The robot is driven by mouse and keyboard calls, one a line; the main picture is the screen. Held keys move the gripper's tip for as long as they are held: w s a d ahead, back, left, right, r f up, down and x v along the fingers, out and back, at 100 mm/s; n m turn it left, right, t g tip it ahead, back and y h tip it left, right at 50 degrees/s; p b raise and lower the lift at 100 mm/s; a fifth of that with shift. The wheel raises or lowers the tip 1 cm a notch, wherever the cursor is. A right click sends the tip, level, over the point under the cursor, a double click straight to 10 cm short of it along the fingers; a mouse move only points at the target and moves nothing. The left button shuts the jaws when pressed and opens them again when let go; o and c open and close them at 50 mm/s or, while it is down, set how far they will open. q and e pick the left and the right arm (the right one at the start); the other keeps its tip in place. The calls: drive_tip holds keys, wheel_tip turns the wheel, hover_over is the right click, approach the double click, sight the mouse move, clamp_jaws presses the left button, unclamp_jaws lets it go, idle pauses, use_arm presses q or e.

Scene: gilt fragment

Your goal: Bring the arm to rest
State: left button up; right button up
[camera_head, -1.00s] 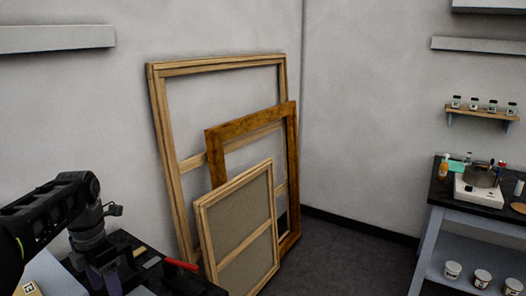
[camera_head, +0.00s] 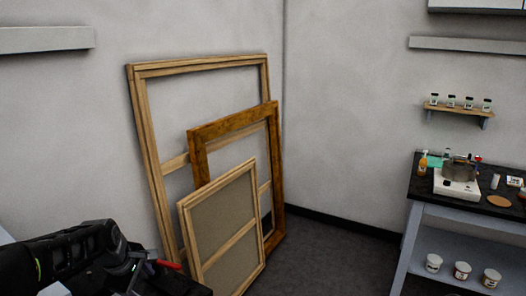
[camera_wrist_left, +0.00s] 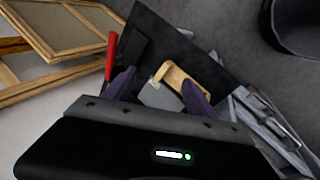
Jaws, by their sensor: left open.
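My left arm (camera_head: 75,255) comes in low at the left of the head view, over the corner of a dark table. In the left wrist view my left gripper (camera_wrist_left: 160,92) is open, its two dark purple fingers spread apart. A tool with a pale wooden handle (camera_wrist_left: 184,82) and a grey flat part shows beyond and between the fingertips. I cannot tell how far below them it lies. My right gripper is in neither view.
A red-handled tool (camera_wrist_left: 111,52) lies on the dark tabletop (camera_wrist_left: 150,25) beside the left finger. Wooden frames (camera_head: 200,125) and a canvas (camera_head: 225,225) lean on the wall. A bench (camera_head: 430,195) with a hotplate (camera_head: 456,188) stands at right. Floor (camera_head: 330,255) between is clear.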

use_arm(q)
drive_tip(key=s+d+f+m+h, duration=0.1)
drive_tip(key=s+d+f+m, duration=0.2)
drive_tip(key=d+f+m, duration=0.65)
drive_tip(key=s+d+f+m+h, duration=0.15)
drive_tip(key=s+d+f, duration=0.35)
drive_tip(key=f, duration=0.9)
drive_tip(key=s+d+f+m+g, duration=0.1)
drive_tip(key=s+d+f, duration=0.3)
drive_tip(key=s, duration=0.4)
drive_tip(key=s+d+f+m+g+h+b, duration=0.1)
drive_tip(key=s+d+f+g, duration=0.1)
drive_tip(key=s, duration=0.5)
drive_tip(key=s+d+f+m+g, duration=0.1)
drive_tip(key=s+d+f, duration=0.4)
drive_tip(key=s+f, duration=0.2)
drive_tip(key=shift+s+d+m, duration=0.35)
drive_tip(key=shift+s+m, duration=0.05)
drive_tip(key=shift+s, duration=0.45)
